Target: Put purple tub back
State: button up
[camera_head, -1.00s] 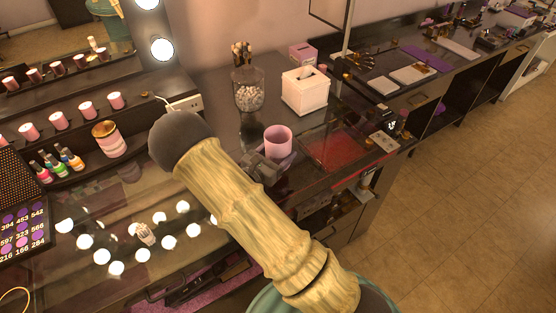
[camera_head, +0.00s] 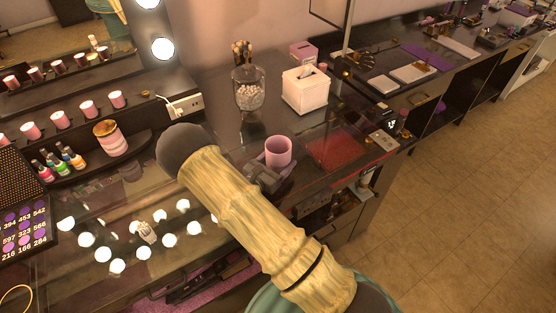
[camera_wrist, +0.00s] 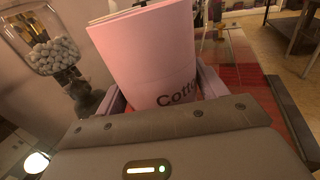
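The purple tub (camera_head: 278,152) looks pinkish-lilac and is open at one end. It is at my gripper (camera_head: 273,172), over the dark counter in the middle of the head view. In the wrist view the tub (camera_wrist: 150,55) fills the centre, tilted in the picture, with part of a dark "Cotto" label showing. My gripper (camera_wrist: 163,88) has a lilac finger on each side of it and looks shut on it. The tub's lower part is hidden by the gripper. I cannot tell whether its base touches the counter.
A glass jar of white balls (camera_head: 249,92) and a white tissue box (camera_head: 306,92) stand behind the tub. A red panel (camera_head: 335,148) lies to its right. A striped pink tin (camera_head: 111,139) and several small bottles are at left. The counter's front edge is near.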

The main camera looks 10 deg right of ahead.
jog(key=o, duration=0.3)
jog(key=shift+r, duration=0.1)
jog(key=b+v, duration=0.4)
jog(key=v, duration=0.8)
jog(key=shift+r, duration=0.1)
